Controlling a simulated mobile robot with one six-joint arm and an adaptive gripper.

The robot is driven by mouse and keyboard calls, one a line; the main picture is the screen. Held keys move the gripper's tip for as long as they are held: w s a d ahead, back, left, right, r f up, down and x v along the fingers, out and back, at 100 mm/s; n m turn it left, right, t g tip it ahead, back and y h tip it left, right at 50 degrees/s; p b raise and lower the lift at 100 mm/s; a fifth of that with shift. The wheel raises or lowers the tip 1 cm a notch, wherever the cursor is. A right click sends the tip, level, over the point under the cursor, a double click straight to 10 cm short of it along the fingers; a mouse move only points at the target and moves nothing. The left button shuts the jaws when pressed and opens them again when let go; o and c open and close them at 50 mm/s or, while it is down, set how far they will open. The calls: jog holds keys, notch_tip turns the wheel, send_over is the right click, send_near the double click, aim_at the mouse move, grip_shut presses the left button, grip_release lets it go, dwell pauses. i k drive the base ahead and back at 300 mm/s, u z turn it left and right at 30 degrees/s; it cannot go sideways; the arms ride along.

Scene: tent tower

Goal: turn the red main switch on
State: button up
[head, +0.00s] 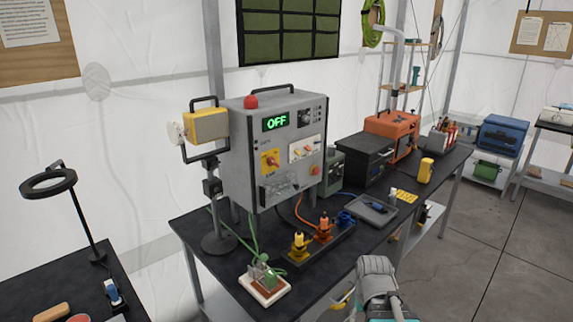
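A grey control box (238,160) stands on the dark bench. Its front carries a green-lit display (276,122) reading OFF. Below the display is a yellow plate with a red rotary switch (271,161), which I take to be the main switch; its handle angle is too small to read surely. A red dome (251,102) sits on top of the box, and a small red knob (315,170) is at its lower right. Part of my grey arm shows at the bottom, right of centre, well apart from the box. My gripper's fingers are not visible.
On the bench in front of the box are a small green device on a white-edged board (264,287) and a dark strip with yellow and orange plugs (318,246). A yellow lamp (207,125) stands left of the box. Open floor (490,235) lies to the right.

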aim_at(271, 160)
jog(key=z, duration=0.1)
jog(key=k, duration=1.1)
jog(key=u, duration=0.55)
jog(key=i, duration=1.05)
jog(key=z, duration=0.05)
